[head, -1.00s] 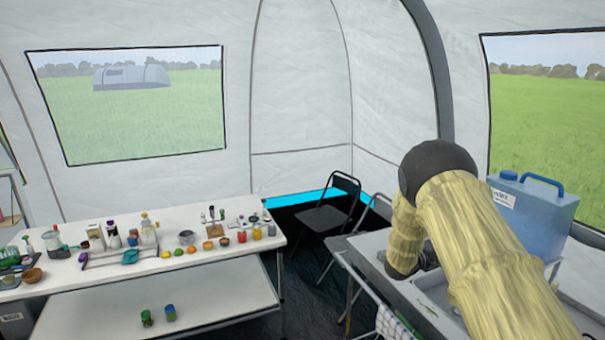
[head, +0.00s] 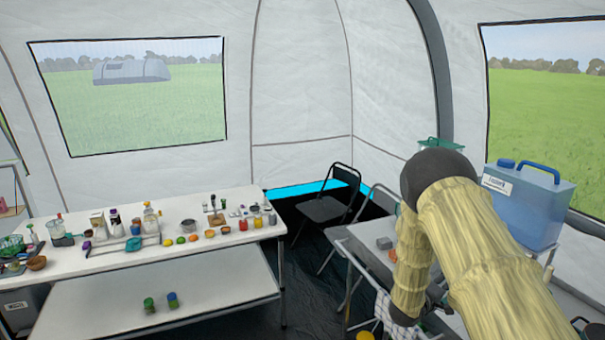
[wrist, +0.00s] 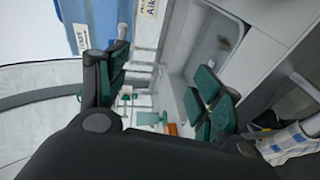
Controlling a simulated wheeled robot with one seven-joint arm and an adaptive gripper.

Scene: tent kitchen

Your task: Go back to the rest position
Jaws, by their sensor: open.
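My gripper (wrist: 158,92) is open in the wrist view, with its green-padded fingers wide apart and nothing held between them. The camera is rolled, and the fingers hang over the sink unit area. In the head view my yellow-sleeved arm bends down at the right, and the gripper itself is mostly hidden behind it. A blue water container (head: 525,205) stands behind the arm on the right. Its edge also shows at the top left of the wrist view (wrist: 82,20).
Folding chairs (head: 328,208) stand at the back. Dark floor (head: 305,270) lies open between. A checked cloth (wrist: 290,142) shows near the gripper.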

